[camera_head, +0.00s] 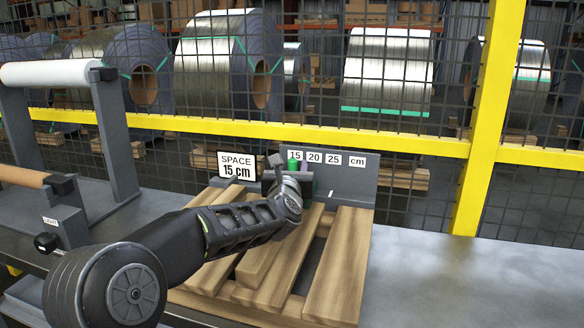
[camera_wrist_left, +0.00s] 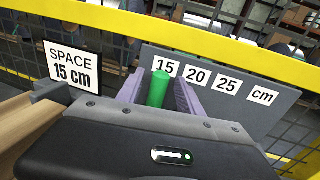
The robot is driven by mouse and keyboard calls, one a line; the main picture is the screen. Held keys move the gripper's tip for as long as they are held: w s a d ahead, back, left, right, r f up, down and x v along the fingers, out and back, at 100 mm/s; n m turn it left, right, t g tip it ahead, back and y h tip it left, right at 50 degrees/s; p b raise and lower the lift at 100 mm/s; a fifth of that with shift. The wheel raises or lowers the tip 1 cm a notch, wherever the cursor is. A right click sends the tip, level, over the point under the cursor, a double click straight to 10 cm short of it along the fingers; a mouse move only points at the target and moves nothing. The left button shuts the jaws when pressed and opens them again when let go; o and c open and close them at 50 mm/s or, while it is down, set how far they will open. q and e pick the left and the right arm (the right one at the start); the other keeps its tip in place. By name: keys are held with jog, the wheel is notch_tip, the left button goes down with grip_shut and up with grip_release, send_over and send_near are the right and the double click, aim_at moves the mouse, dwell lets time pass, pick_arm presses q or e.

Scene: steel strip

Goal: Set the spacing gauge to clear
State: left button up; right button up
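The spacing gauge (camera_head: 345,182) is a grey upright plate behind the pallet, labelled 15, 20, 25 and cm; it also fills the right of the left wrist view (camera_wrist_left: 222,105). Its green handle (camera_wrist_left: 159,88) stands just below the 15 label and shows in the head view (camera_head: 293,168) too. My left gripper (camera_wrist_left: 158,92) has one pale purple finger on each side of the green handle, and a gap shows beside the handle. In the head view the left gripper (camera_head: 283,172) is partly hidden by its own wrist. My right gripper is not in view.
A sign reading SPACE 15 cm (camera_head: 237,166) stands left of the gauge. A slatted wooden pallet (camera_head: 335,265) lies in front. A yellow-framed mesh fence (camera_head: 400,145) runs behind, with steel coils beyond. The grey surface (camera_head: 450,280) at right is clear.

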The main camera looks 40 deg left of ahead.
pick_arm(q)
grip_shut()
dwell(1.2)
